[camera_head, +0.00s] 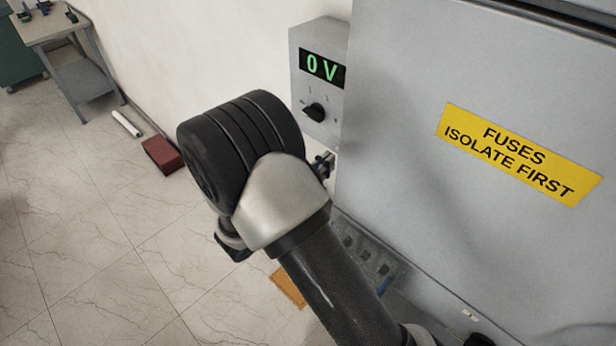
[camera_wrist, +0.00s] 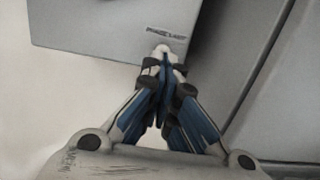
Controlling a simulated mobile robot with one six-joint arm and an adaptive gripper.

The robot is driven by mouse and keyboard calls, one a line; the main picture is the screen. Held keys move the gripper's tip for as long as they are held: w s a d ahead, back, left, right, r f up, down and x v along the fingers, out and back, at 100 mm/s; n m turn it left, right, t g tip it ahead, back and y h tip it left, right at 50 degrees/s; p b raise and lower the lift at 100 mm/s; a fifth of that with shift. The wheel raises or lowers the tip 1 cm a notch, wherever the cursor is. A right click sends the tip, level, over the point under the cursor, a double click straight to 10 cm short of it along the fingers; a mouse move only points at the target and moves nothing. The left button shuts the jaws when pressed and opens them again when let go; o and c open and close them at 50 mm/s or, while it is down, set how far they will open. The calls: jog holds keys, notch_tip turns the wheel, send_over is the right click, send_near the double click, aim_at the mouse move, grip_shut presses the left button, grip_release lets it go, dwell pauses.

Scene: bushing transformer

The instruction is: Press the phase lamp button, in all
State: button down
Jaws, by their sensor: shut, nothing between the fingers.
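In the wrist view a small pale round button (camera_wrist: 163,49) sits just below a label that seems to read PHASE LAMP (camera_wrist: 166,31), near the lower edge of a grey box (camera_wrist: 110,30). My gripper (camera_wrist: 161,66) is shut and empty, its fingertips at the button and overlapping its lower side. I cannot tell whether they touch it or whether it is pressed in. In the head view a grey meter box (camera_head: 302,45) shows green 0 V above a black rotary knob (camera_head: 314,112). My wrist hides the box's lower part, and only a bit of my gripper (camera_head: 325,163) shows.
A large grey cabinet (camera_head: 430,80) with a yellow FUSES ISOLATE FIRST sign (camera_head: 520,154) stands right of the meter box. A red-brown block (camera_head: 164,155) and a white tube (camera_head: 126,123) lie on the floor near a table (camera_head: 45,27). The tiled floor at left is clear.

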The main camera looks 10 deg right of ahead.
jog(key=shift+x, duration=0.85)
jog(key=shift+w+d+r, duration=0.1)
jog(key=shift+w+d, duration=0.3)
jog(key=shift+d, duration=0.15)
jog(key=shift+a, duration=0.1)
jog(key=v, duration=1.4)
jog(key=shift+b, duration=0.4)
